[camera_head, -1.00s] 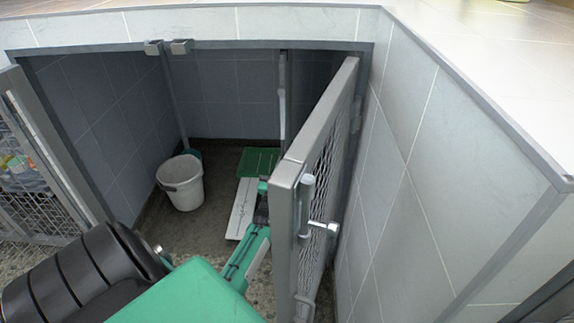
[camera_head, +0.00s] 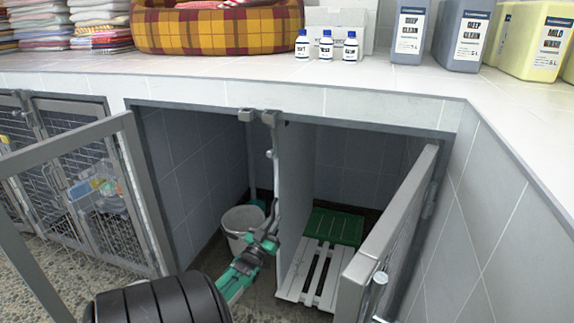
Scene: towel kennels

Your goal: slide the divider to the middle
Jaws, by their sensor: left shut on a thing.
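The divider (camera_head: 295,190) is an upright grey panel inside the open kennel. It stands near the middle of the opening, its top front corner at the grey brackets (camera_head: 258,113) on the top rail. My left gripper (camera_head: 268,232) is at the divider's front edge, low down, shut on it. The exact grip is small and partly hidden by the gripper itself. My right gripper is not in view.
A white bucket (camera_head: 238,222) stands left of the divider. A white slatted board (camera_head: 312,275) and a green mat (camera_head: 335,226) lie to its right. The open kennel door (camera_head: 350,285) stands at the right. Bottles (camera_head: 408,30) and a pet bed stand on the counter.

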